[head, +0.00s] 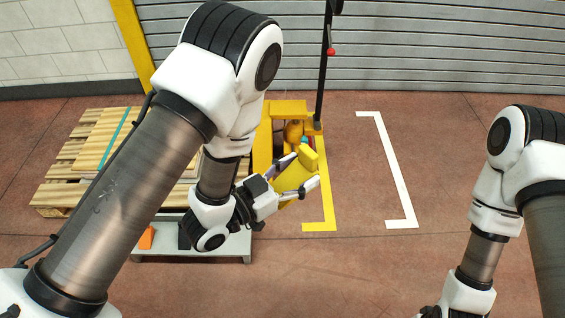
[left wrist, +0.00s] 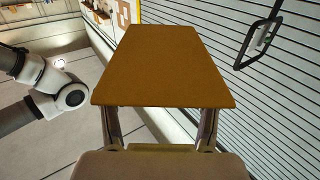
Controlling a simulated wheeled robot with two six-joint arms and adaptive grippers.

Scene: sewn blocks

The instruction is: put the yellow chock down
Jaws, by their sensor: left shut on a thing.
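The yellow chock (head: 296,172) is in my left gripper (head: 293,184), held up in the air in front of the yellow floor marking. In the left wrist view the chock (left wrist: 165,65) fills the middle as an orange-yellow tapered face, with the two fingers (left wrist: 160,128) on either side of its near end. The left gripper is shut on it. Whether the chock touches anything below cannot be told. My right arm hangs at the right, and its gripper end is mostly cut off by the bottom edge of the head view.
A yellow machine (head: 289,109) with a black upright pole stands behind the chock. A yellow bracket (head: 320,226) and a white bracket (head: 400,201) mark the floor. A wooden pallet (head: 53,192) and a low grey bench (head: 215,251) with an orange block (head: 147,237) are left. Floor at front centre is clear.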

